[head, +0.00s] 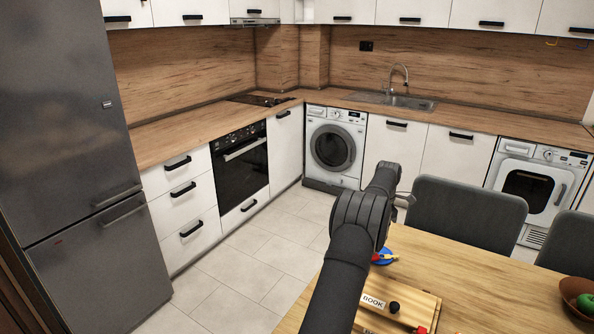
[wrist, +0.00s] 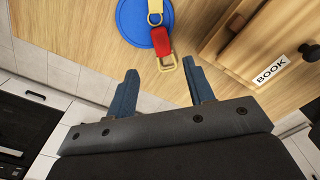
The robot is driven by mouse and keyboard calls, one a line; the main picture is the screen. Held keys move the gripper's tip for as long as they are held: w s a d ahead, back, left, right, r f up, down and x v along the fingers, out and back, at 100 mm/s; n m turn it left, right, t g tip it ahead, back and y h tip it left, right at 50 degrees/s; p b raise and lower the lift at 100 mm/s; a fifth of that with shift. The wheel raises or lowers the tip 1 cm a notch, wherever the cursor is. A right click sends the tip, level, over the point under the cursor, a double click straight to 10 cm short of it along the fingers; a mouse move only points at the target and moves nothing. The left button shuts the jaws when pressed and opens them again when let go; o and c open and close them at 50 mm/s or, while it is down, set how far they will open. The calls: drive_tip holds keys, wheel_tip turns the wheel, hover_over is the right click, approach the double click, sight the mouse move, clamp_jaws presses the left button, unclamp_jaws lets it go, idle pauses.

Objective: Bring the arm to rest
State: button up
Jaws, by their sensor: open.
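My arm rises from the bottom of the head view, and its dark wrist hides most of my gripper there. In the wrist view my gripper (wrist: 160,85) shows two blue fingers spread apart with nothing held between them. Beyond the fingertips, a round blue disc (wrist: 133,20) lies on the wooden table (wrist: 90,60). A red strap with metal clips (wrist: 163,42) lies partly over the disc, close to the fingertips in the picture. I cannot tell how high the fingers are above the table.
A wooden box labelled BOOK (head: 415,300) with a dark knob stands on the table. Grey chairs (head: 465,210) line the table's far side. A brown bowl with green fruit (head: 572,290) is at the right. Floor (head: 235,270) is clear between table and cabinets.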

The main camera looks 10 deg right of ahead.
wheel_tip(320, 180, down, 11)
drive_tip(key=shift+r, duration=1.9)
drive_tip(key=shift+f, duration=0.1)
